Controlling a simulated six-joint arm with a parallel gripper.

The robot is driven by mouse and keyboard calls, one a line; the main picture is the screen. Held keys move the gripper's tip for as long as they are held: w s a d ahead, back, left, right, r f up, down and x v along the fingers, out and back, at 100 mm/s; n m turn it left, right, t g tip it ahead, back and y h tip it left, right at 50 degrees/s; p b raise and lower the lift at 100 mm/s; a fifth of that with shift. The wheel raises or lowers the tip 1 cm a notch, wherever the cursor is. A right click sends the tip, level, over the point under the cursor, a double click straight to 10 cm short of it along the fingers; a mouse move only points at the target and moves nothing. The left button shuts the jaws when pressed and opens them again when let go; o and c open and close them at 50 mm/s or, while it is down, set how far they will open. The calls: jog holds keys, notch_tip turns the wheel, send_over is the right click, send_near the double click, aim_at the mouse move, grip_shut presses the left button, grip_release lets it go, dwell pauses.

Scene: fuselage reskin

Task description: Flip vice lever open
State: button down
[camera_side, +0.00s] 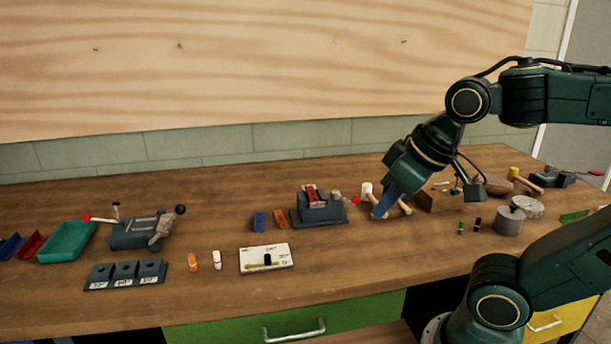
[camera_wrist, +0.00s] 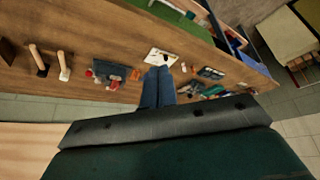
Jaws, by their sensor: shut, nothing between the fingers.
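A grey vice-like fixture (camera_side: 318,210) stands mid-bench on a flat dark base, with a red piece between its upright sides. A red-tipped lever (camera_side: 355,201) shows at its right side. The fixture also shows in the wrist view (camera_wrist: 110,69), left of my fingers, with a red knob (camera_wrist: 89,74) at its edge. My gripper (camera_side: 379,213) has blue fingers that are shut and empty, pointing down just right of the red tip and apart from it in the picture. The fingers also show in the wrist view (camera_wrist: 158,72). Exact depth between fingers and lever cannot be told.
Another grey device (camera_side: 135,233) with a red-tipped lever stands at left beside a green tray (camera_side: 66,242). A white card (camera_side: 267,258) lies in front of the fixture. A wooden block (camera_side: 438,197) and mallets crowd the right. The front bench strip is mostly clear.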

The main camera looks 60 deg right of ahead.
jog(key=w+d+f+m+g+h, duration=0.2)
jog(key=w+d+f+m+h, duration=0.1)
jog(key=w+d, duration=0.5)
jog(key=w+d+f+m+g+h, duration=0.2)
jog(key=w+d+f+m+h, duration=0.1)
jog(key=w+d, duration=0.6)
jog(key=shift+w+d+f, duration=0.15)
jog(key=shift+w+f, duration=0.05)
jog(key=shift+w, duration=0.85)
jog(key=shift+f, duration=0.15)
jog(key=s+d+f, duration=0.1)
jog(key=d+f, duration=0.7)
jog(key=f, duration=0.1)
jog(key=shift+d+f, duration=0.25)
jog(key=shift+s+d, duration=0.1)
jog(key=shift+s, duration=0.05)
